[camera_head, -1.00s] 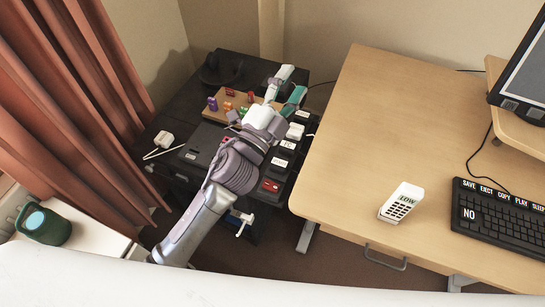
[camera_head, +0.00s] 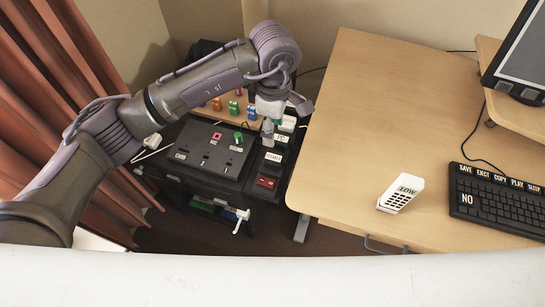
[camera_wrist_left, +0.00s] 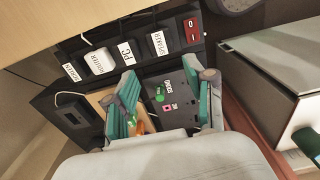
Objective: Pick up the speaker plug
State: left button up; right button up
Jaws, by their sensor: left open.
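A white plug (camera_head: 153,141) with a white cable lies at the left of the dark cabinet top, partly behind my arm; whether it is the speaker plug I cannot tell. The SPEAKER label (camera_wrist_left: 156,41) is on the black power strip (camera_head: 270,170), between the PC label and the red switch; the dark place below it shows no clear plug. A white plug (camera_wrist_left: 99,61) sits at the ROUTER label. My left gripper (camera_head: 267,130) points down above the cabinet, beside the strip. In the wrist view its green-padded fingers (camera_wrist_left: 165,103) are apart with nothing held. My right gripper is out of view.
A black panel (camera_head: 204,150) with a green peg (camera_head: 238,137) lies left of the strip. A wooden board with coloured pegs (camera_head: 233,108) is behind it. The wooden desk (camera_head: 360,110) at right holds a white LOW device (camera_head: 400,193) and a keyboard (camera_head: 500,202).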

pick_arm(q)
send_over(276, 157)
jog(key=f, duration=0.6)
jog(key=shift+a+f, duration=0.3)
jog(key=shift+a, duration=0.05)
jog(key=f, duration=0.2)
jog(key=f+p, duration=0.1)
jog(key=f, duration=0.1)
jog(key=shift+s+d+f, duration=0.1)
jog(key=shift+s+d, duration=0.05)
jog(key=shift+d, duration=0.15)
jog(key=shift+f, duration=0.6)
jog(key=c, duration=0.7)
jog(key=shift+r, duration=0.2)
jog(key=shift+c, duration=0.2)
